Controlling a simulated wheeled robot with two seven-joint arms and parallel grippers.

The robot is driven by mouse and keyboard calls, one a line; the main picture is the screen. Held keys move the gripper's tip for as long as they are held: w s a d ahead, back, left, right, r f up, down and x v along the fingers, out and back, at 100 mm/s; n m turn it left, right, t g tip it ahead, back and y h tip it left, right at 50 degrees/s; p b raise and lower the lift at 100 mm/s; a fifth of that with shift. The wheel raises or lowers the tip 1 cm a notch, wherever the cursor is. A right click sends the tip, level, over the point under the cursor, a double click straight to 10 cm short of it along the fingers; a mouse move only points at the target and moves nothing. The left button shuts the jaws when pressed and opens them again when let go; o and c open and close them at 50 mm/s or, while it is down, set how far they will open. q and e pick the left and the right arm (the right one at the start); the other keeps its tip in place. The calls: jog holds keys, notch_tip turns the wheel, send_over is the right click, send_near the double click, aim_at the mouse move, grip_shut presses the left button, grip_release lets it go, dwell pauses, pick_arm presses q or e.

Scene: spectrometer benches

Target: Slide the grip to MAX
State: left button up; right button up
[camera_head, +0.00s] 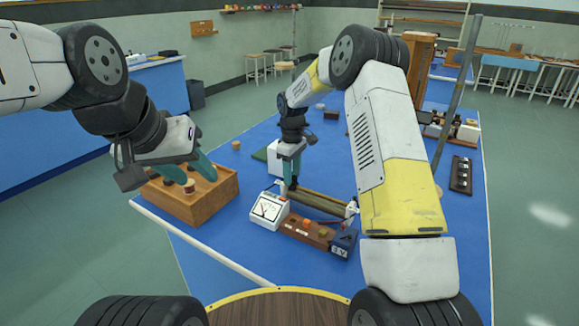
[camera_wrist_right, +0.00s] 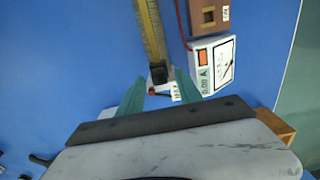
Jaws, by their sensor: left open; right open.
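The sliding rheostat (camera_head: 318,202) is a long tan tube lying on the blue bench. Its black grip (camera_wrist_right: 158,72) sits close to the tube's lower end in the right wrist view. A small white label (camera_wrist_right: 178,92) stands beside that end; I cannot read it surely. My right gripper (camera_head: 291,172) points down over the rheostat's left end in the head view. Its teal fingers (camera_wrist_right: 162,97) are open, one on each side of the grip's end of the tube, and nothing shows held. My left gripper (camera_head: 188,171) is open and empty above a wooden box.
The wooden box (camera_head: 205,203) holds several round pieces. A white analog meter (camera_head: 268,211) stands close to the rheostat, and also shows in the wrist view (camera_wrist_right: 213,64).

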notch_tip(320, 180, up, 8)
jog(key=shift+f, duration=0.1)
dwell(0.4)
